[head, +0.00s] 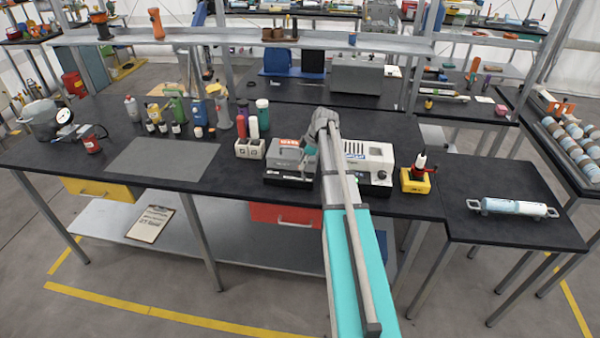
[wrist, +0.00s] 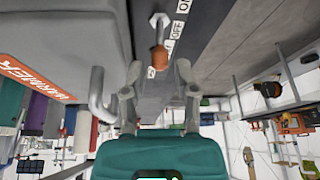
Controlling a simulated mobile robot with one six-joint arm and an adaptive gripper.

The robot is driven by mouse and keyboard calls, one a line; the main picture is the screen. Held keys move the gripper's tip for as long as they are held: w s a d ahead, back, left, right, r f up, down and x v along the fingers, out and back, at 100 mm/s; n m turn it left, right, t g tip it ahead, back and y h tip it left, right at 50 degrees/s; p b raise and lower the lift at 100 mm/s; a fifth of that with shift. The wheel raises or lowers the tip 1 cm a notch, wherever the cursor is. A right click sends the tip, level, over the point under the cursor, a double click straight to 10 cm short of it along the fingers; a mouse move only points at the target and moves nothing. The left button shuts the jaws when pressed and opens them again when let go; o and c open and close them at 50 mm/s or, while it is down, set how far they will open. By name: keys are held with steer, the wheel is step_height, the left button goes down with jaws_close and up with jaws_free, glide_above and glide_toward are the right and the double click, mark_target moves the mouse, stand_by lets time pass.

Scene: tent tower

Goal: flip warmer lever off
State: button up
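The warmer is a grey box with a red label on the bench; its body (head: 284,157) shows in the head view. In the wrist view its grey side (wrist: 60,35) fills the upper left, with an orange WARMER label. A lever with an orange-brown grip (wrist: 158,58) and a metal pivot shows at the top centre, beside an OFF label (wrist: 176,30). My gripper (wrist: 155,78) is open, its two fingers on either side of the lever's lower end. Contact cannot be told. In the head view my gripper (head: 311,143) is at the warmer's right side, and the lever is hidden.
A white machine (head: 368,163) stands just right of my arm. A white socket block (head: 250,149) and several bottles stand to the left. A yellow-based device (head: 416,181) is further right. The grey mat (head: 160,158) at the left is bare. A metal handle (wrist: 98,95) is close to my gripper's finger.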

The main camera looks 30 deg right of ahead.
steer(key=shift+b+x, duration=0.9)
steer(key=shift+x, duration=0.4)
steer(key=shift+c, duration=0.3)
jaws_close()
